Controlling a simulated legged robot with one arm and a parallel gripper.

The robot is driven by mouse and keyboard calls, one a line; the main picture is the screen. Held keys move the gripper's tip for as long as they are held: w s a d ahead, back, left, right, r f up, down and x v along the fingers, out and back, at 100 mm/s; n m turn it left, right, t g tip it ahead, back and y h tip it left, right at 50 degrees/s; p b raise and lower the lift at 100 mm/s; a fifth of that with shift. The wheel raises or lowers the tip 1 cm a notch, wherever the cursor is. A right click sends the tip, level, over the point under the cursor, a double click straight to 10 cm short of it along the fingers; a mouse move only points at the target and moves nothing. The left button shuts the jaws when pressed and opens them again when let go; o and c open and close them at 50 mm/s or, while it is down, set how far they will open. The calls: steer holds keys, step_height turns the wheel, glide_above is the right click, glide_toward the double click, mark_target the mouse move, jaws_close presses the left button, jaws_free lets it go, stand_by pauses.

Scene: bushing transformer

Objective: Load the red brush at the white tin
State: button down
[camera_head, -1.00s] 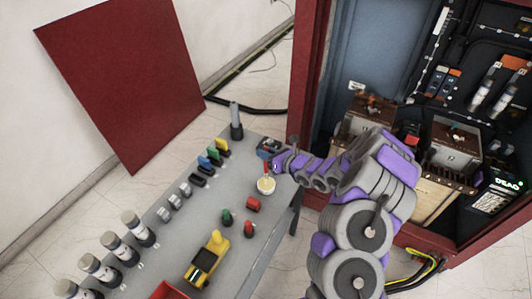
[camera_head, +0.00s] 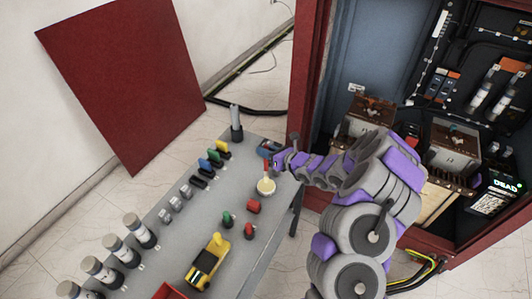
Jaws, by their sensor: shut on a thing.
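The white tin (camera_head: 266,187) stands on the grey table near its right edge, with pale yellowish contents in its open top. My gripper (camera_head: 270,153) is just above and behind the tin, at the end of my purple and grey arm coming from the right. It is shut on the red brush (camera_head: 266,165), of which a small red part shows below the fingers, over the tin's back rim. The brush tip is too small to make out, and I cannot tell whether it touches the contents.
On the grey table (camera_head: 185,240) are a red block (camera_head: 253,206), green and red small pieces, a yellow-black tool (camera_head: 208,262) and several grey cylinders. The open red cabinet with transformers (camera_head: 452,145) stands at the right. A red panel (camera_head: 120,80) leans at the left.

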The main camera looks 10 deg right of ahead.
mark_target(266, 146)
steer(key=shift+r+p, duration=0.9)
steer(key=shift+r, duration=1.25)
